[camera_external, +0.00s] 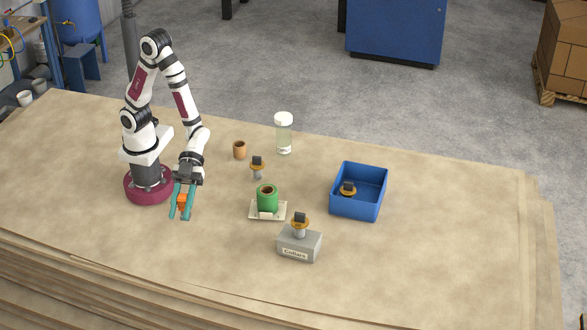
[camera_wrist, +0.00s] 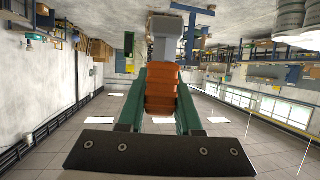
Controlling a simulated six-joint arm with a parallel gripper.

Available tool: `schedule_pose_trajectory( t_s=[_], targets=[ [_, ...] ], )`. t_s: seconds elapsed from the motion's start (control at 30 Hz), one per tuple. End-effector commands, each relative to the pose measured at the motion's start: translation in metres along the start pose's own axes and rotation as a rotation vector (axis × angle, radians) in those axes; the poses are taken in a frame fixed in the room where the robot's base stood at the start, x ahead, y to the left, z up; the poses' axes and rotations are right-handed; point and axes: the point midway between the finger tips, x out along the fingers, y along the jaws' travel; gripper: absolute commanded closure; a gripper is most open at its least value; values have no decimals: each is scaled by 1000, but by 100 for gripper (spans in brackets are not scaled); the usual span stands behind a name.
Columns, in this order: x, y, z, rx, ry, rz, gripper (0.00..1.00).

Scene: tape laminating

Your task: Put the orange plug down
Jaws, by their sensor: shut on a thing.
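The orange plug (camera_external: 182,201) is between the teal fingers of my gripper (camera_external: 182,212) in the external view, to the right of my arm's base. In the wrist view the orange plug (camera_wrist: 161,91) sits between the two green fingers (camera_wrist: 161,105), with a grey part (camera_wrist: 165,40) extending beyond it. My gripper is shut on it. The fingers point down towards the table; whether the plug touches the tabletop, I cannot tell.
Right of my gripper stand a green cylinder (camera_external: 266,203) on a pale plate, a grey block labelled Collars (camera_external: 299,246), a blue bin (camera_external: 372,208), a loose ringed piece (camera_external: 257,173), a brown cup (camera_external: 239,150) and a clear jar (camera_external: 284,138). The front-left tabletop is clear.

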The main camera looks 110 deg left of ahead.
Motion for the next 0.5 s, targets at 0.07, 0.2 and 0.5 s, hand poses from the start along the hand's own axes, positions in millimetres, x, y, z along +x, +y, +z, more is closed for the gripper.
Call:
schedule_pose_trajectory(
  t_s=[0.07, 0.2, 0.5],
  targets=[
    [2, -13, -2, -3, 0, -9, 100],
    [9, -43, -2, -10, 0, -29, 100],
    [24, -152, 0, -46, 0, -118, 100]
  ],
)
